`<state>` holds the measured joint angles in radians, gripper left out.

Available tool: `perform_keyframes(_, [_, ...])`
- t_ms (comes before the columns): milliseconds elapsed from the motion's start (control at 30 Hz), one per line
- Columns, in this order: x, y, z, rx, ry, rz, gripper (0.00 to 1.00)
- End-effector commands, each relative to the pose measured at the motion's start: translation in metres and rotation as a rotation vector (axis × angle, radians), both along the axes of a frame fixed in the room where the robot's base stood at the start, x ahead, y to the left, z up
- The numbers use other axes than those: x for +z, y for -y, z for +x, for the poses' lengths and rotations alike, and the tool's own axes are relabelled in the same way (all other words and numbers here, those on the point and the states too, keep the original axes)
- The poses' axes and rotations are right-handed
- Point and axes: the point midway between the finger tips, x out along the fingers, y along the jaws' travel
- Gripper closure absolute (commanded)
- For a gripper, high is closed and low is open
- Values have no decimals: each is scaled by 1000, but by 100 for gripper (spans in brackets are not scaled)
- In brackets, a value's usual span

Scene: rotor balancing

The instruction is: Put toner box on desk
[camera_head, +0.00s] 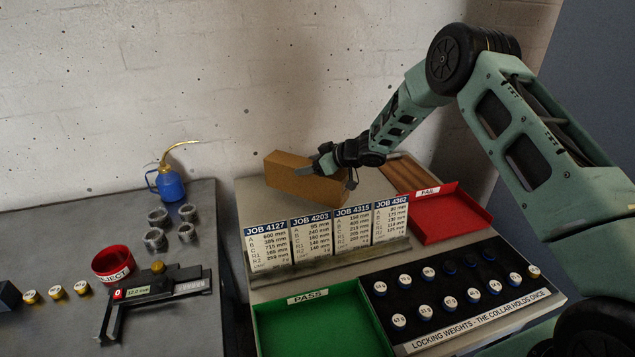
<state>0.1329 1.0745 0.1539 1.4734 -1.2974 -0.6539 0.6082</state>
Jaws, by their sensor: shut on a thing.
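A plain brown box (290,179), the only box like a toner box here, is at the back of the right-hand table, behind a row of job cards. No label shows on it. My gripper (326,164) is shut on its right end, reaching in from the right. The box looks slightly tilted; whether its underside touches the table is unclear. Two work surfaces show: a dark grey table (205,330) at left and a lighter table (258,213) at right. I cannot tell which is the desk.
Job cards (311,237) stand in front of the box. A red tray (450,215), green tray (315,325) and black weight holder (455,290) fill the right table. A blue oil can (171,186), metal rings, red reject cup (113,264) and caliper (155,290) stand left.

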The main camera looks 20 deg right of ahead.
Motion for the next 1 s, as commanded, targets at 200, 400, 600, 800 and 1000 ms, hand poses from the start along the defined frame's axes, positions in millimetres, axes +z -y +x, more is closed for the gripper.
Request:
perform_keyframes(200, [-12,0,1,0,2,2,100])
perform_keyframes(400, [-38,0,1,1,2,2,100])
perform_keyframes(600, [-42,0,1,1,6,1,100])
perform_keyframes(800, [-46,0,1,1,4,2,100])
perform_keyframes(1000, [-47,0,0,0,1,-1,15])
